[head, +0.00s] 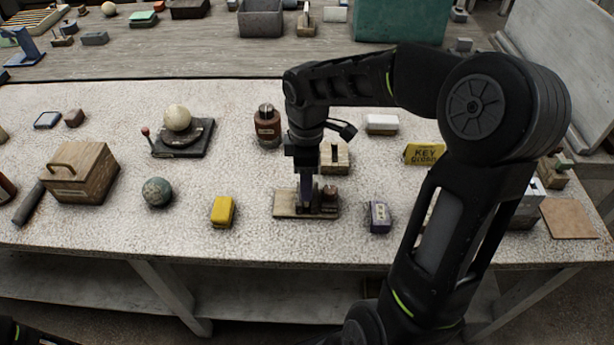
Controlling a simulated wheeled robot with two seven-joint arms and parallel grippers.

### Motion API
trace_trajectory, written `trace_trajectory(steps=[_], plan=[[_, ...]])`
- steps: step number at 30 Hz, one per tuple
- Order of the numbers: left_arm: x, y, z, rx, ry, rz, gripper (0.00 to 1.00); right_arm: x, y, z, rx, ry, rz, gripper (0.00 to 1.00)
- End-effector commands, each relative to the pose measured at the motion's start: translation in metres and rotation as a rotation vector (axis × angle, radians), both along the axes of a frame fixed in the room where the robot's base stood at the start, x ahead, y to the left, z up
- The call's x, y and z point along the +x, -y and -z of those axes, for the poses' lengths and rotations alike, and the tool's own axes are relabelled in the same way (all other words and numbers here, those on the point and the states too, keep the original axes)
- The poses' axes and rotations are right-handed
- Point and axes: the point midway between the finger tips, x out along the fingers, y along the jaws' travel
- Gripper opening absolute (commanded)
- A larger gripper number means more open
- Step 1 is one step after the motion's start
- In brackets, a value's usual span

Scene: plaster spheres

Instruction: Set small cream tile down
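My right gripper (318,196) points down over a small wooden board (289,204) near the table's front edge. Its fingers are seen nearly edge-on among dark parts on the board. I cannot tell whether they are apart or closed on something. I cannot make out a small cream tile for certain; it may be hidden at the fingers. A pale wooden block (341,158) stands just behind the gripper. My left gripper is not in view.
A yellow block (222,211) stands left of the board and a purple block (380,216) right of it. A mottled ball (157,192), a wooden box (80,174) and a white-topped block (382,123) stand on the speckled table (110,225). Bare tabletop lies between them.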

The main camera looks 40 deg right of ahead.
Motion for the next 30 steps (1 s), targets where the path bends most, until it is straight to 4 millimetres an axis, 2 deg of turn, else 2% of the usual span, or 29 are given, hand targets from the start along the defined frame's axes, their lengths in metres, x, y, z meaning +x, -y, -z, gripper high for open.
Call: trace_trajectory(steps=[29, 30], plan=[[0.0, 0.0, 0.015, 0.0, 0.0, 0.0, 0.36, 0.0, 0.0, 0.021, 0.0, 0.0, 0.0, 0.1], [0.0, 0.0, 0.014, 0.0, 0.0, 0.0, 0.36, 0.0, 0.0, 0.02, -0.001, 0.001, 0.0, 0.56]])
